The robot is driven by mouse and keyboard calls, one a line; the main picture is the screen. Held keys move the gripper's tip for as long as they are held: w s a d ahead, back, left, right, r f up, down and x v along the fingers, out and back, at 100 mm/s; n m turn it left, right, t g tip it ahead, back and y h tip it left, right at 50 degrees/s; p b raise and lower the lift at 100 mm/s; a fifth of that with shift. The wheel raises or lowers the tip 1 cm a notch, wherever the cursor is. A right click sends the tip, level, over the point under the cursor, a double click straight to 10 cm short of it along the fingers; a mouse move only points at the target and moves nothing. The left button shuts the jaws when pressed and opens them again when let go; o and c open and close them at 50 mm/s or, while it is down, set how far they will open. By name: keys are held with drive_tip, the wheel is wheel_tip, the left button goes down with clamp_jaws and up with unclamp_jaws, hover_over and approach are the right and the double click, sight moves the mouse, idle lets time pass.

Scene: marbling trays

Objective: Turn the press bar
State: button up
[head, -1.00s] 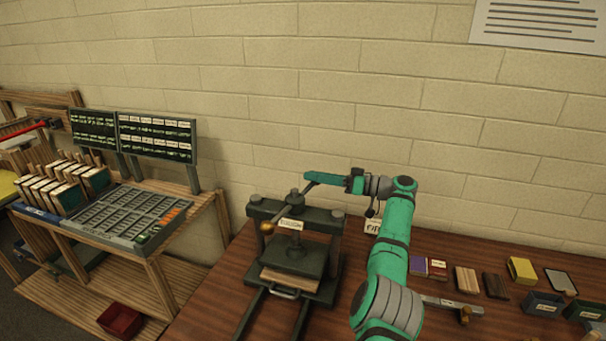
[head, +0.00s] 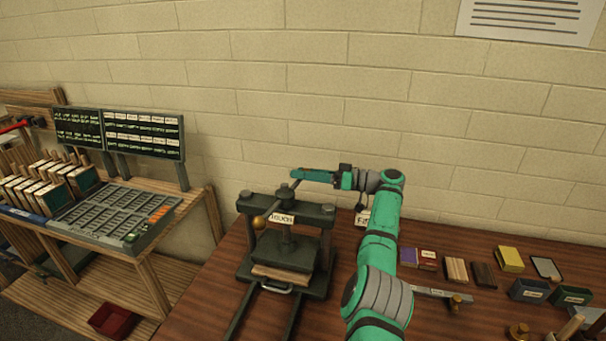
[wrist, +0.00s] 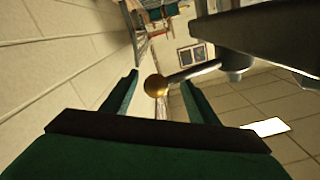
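The dark press (head: 285,250) stands on the wooden bench, with a thin bar across its top. The near end of the press bar carries a brass ball (head: 259,222), and the bar slants back to the screw head. My gripper (head: 293,174) reaches left over the back of the press, near the bar's far end, which it hides in the head view. In the wrist view, a brass knob (wrist: 155,86) on a metal rod appears between the two open fingers. Gaps show on both sides of the knob, so it is not gripped.
A labelled block (head: 280,218) sits on the press front. Books and blocks (head: 456,270) and small dark trays (head: 528,291) lie on the bench at right. A type case (head: 105,222) stands on a stand at left. The brick wall is close behind my arm.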

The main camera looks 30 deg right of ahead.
drive_tip(key=shift+w+d+r, duration=0.1)
idle(0.4)
drive_tip(key=shift+s+d, duration=0.2)
drive_tip(key=shift+d, duration=0.05)
drive_tip(key=v, duration=0.6)
drive_tip(key=shift+s+d, duration=0.25)
drive_tip(key=shift+s, duration=0.1)
drive_tip(key=shift+o, duration=0.4)
idle(0.6)
